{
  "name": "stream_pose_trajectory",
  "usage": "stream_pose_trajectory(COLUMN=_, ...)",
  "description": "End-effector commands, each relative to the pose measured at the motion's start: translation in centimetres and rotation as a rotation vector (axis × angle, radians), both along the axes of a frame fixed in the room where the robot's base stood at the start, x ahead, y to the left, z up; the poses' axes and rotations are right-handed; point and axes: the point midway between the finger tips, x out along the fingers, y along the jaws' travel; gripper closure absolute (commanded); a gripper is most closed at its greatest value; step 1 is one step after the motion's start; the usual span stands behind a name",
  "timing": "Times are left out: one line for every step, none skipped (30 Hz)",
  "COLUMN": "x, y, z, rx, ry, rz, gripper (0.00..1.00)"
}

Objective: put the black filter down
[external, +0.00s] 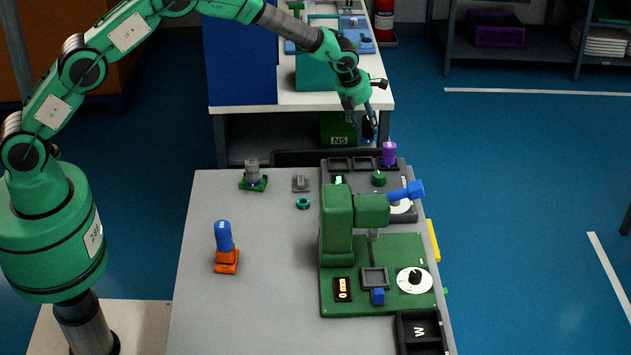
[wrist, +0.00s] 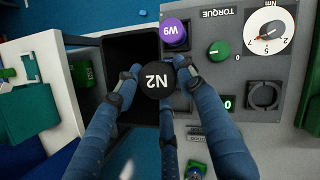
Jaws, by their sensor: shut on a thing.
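The black filter (wrist: 157,80) is a round piece with a white "N2" on its top. In the wrist view my gripper (wrist: 159,74) is shut on it, with blue fingers on both sides. The filter is held in front of an open black bin (wrist: 117,52), overlapping its right edge; its height above it is hard to tell. In the external view my gripper (external: 369,126) hangs at the table's far edge, above and left of the purple filter (external: 389,152). The black filter cannot be told apart from the dark fingers there.
A purple "W9" filter (wrist: 173,33) stands close beside the held filter. A grey torque panel (wrist: 240,62) with a green knob (wrist: 219,50) and dial lies to the right. A green press (external: 338,222) stands nearer the front.

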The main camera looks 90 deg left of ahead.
Motion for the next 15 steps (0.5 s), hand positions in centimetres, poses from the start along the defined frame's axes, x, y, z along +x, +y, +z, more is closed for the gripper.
stream_pose_trajectory(x=0.0, y=0.0, z=0.0, rx=0.0, ry=0.0, rz=0.0, gripper=0.93)
stream_pose_trajectory(x=-0.1, y=0.0, z=0.0, rx=0.001, ry=-0.001, rz=0.0, gripper=0.93)
stream_pose_trajectory(x=-0.2, y=0.0, z=0.0, rx=0.001, ry=-0.001, rz=0.0, gripper=0.93)
stream_pose_trajectory(x=-0.2, y=0.0, z=0.0, rx=0.001, ry=-0.001, rz=0.0, gripper=0.93)
stream_pose_trajectory(x=-0.4, y=0.0, z=0.0, rx=0.001, ry=-0.002, rz=0.0, gripper=0.93)
stream_pose_trajectory(x=-0.5, y=0.0, z=0.0, rx=0.002, ry=-0.002, rz=0.0, gripper=0.93)
stream_pose_trajectory(x=-0.7, y=-0.1, z=0.0, rx=0.002, ry=-0.002, rz=0.0, gripper=0.93)
stream_pose_trajectory(x=-0.9, y=-0.1, z=-0.1, rx=0.003, ry=-0.002, rz=0.0, gripper=0.93)
stream_pose_trajectory(x=-1.3, y=-0.1, z=-0.2, rx=0.003, ry=-0.002, rz=0.0, gripper=0.93)
stream_pose_trajectory(x=-1.6, y=-0.2, z=-0.2, rx=0.003, ry=-0.001, rz=0.001, gripper=0.93)
stream_pose_trajectory(x=-1.9, y=-0.2, z=-0.3, rx=0.004, ry=-0.002, rz=0.001, gripper=0.93)
stream_pose_trajectory(x=-2.3, y=-0.2, z=-0.4, rx=0.005, ry=-0.004, rz=0.001, gripper=0.93)
stream_pose_trajectory(x=-2.7, y=-0.3, z=-0.4, rx=0.006, ry=-0.004, rz=0.0, gripper=0.93)
stream_pose_trajectory(x=-3.2, y=-0.4, z=-0.5, rx=0.007, ry=-0.004, rz=-0.001, gripper=0.93)
stream_pose_trajectory(x=-3.8, y=-0.4, z=-0.6, rx=0.008, ry=-0.004, rz=0.0, gripper=0.93)
